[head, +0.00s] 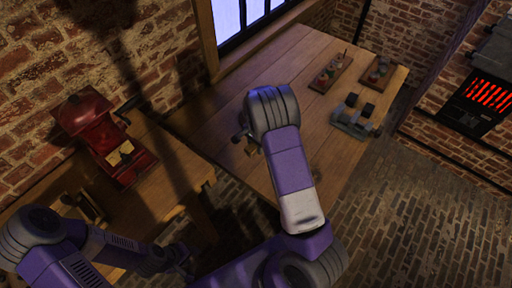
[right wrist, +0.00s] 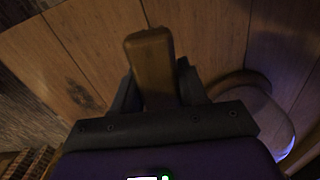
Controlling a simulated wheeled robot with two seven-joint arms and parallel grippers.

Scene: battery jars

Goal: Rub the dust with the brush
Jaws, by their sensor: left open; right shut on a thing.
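My right gripper (right wrist: 158,92) is shut on the brown wooden brush (right wrist: 150,55), whose blocky end sticks out between the fingers over the planked table. In the head view my right gripper (head: 243,138) is over the near left part of the large table (head: 290,85), mostly hidden by its wrist; a small tan bit of the brush shows below it. A dark patch (right wrist: 82,94), possibly the dust, lies on the planks left of the brush in the right wrist view. I cannot tell whether the brush touches the table. My left gripper (head: 183,262) is low, beside the smaller table, dark and partly hidden.
A red cranked machine (head: 100,135) stands on the smaller table (head: 165,165) at left. On the large table's far part are two wooden trays (head: 330,75) (head: 377,72) with small items and a grey device (head: 355,118) with black blocks. A glowing heater (head: 487,95) stands right.

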